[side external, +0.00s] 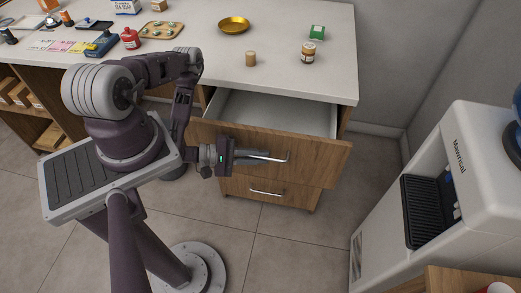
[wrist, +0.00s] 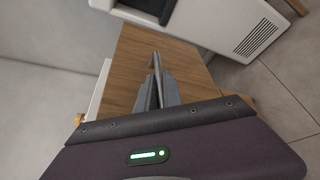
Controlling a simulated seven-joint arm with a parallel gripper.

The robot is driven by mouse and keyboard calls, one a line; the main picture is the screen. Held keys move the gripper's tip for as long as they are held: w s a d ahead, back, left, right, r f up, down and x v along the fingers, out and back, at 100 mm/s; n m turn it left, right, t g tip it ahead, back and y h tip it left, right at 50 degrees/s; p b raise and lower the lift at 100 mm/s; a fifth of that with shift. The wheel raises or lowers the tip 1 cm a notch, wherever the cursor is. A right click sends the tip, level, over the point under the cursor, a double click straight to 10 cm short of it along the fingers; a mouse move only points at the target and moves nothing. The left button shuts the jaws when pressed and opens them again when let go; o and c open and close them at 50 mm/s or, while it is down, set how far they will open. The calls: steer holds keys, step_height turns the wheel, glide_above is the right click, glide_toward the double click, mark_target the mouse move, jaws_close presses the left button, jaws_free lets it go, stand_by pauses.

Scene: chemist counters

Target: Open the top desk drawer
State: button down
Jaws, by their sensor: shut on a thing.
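The top desk drawer (side external: 316,158) has a wooden front and is pulled out from the desk; its pale, empty-looking inside (side external: 275,110) shows in the side view. My gripper (side external: 268,158) is at the drawer front, with its fingers shut on the top drawer's metal handle (side external: 286,158). In the wrist view the fingers (wrist: 156,92) close around the handle (wrist: 156,64) against the wooden front (wrist: 190,62). The lower drawer with its own handle (side external: 266,192) is shut beneath.
The white desktop (side external: 285,25) holds a gold dish (side external: 234,25), a cork-coloured cylinder (side external: 251,59), a brown jar (side external: 308,53), a green box (side external: 317,33) and a red bottle (side external: 130,38). A white water dispenser (side external: 405,255) stands at right. Floor between is clear.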

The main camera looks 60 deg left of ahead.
steer(key=c, duration=1.8)
jaws_free()
steer(key=shift+a, duration=0.1)
steer(key=shift+o, duration=0.2)
steer(key=v, duration=0.7)
